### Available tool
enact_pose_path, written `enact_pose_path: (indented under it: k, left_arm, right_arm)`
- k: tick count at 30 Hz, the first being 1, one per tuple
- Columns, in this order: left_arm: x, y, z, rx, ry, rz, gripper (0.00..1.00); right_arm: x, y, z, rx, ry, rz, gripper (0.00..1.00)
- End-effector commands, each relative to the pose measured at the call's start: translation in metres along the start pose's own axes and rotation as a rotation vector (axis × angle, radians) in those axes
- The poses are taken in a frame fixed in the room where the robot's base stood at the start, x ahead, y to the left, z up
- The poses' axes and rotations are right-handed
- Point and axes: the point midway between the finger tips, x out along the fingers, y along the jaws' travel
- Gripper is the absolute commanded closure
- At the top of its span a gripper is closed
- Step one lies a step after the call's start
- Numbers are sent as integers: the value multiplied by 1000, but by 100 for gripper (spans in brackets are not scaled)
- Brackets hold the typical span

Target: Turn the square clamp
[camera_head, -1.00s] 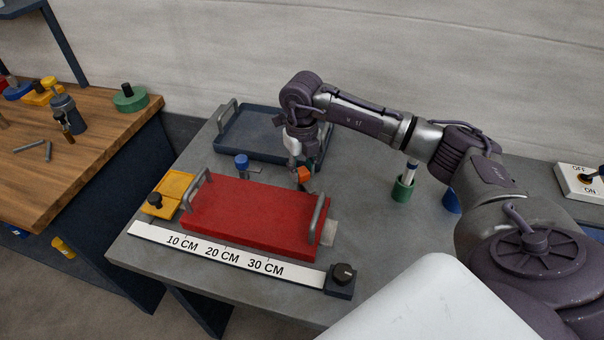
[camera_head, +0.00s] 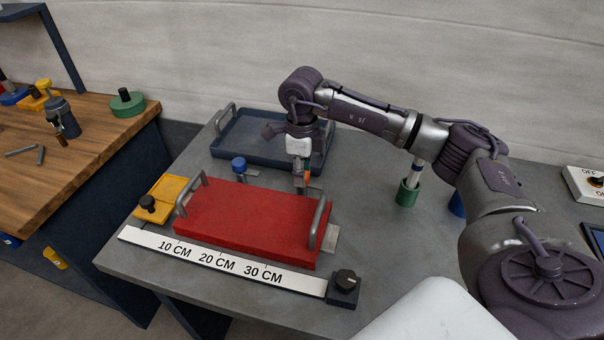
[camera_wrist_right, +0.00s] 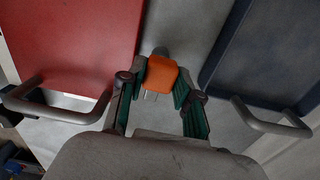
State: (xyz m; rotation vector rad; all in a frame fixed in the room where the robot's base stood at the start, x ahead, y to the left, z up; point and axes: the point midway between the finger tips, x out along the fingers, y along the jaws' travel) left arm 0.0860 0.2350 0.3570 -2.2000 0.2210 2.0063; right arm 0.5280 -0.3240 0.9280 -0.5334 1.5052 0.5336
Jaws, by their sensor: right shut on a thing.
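My right gripper (camera_head: 302,178) points down behind the right end of the red tray-like block, its fingers closed around a small orange block (camera_wrist_right: 162,75). In the right wrist view the orange block sits between the green finger pads, with a grey rounded end just beyond it. In the head view it is mostly hidden by the fingers (camera_head: 306,176). I take this orange block for the square clamp's handle; what it is mounted on is hidden. My left gripper is out of view.
The red block (camera_head: 245,225) with two grey handles lies in front, and a dark blue tray (camera_head: 262,152) stands behind. A blue knob (camera_head: 239,166) is to the left. A green cup (camera_head: 408,193) stands right.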

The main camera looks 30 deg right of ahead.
Motion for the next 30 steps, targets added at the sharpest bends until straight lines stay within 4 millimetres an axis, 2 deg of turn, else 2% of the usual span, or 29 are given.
enact_pose_path:
  k: [18, 19, 23, 30]
  left_arm:
    - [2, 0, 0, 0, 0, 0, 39]
    - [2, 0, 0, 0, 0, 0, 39]
    - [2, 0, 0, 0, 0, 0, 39]
    - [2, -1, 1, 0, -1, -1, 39]
  right_arm:
    - [-2, -1, 1, -43, -4, -3, 100]
    - [-2, -1, 1, -42, -4, -3, 64]
    - [-1, 0, 1, -42, -3, -2, 42]
    - [0, 0, 0, -41, -1, -1, 42]
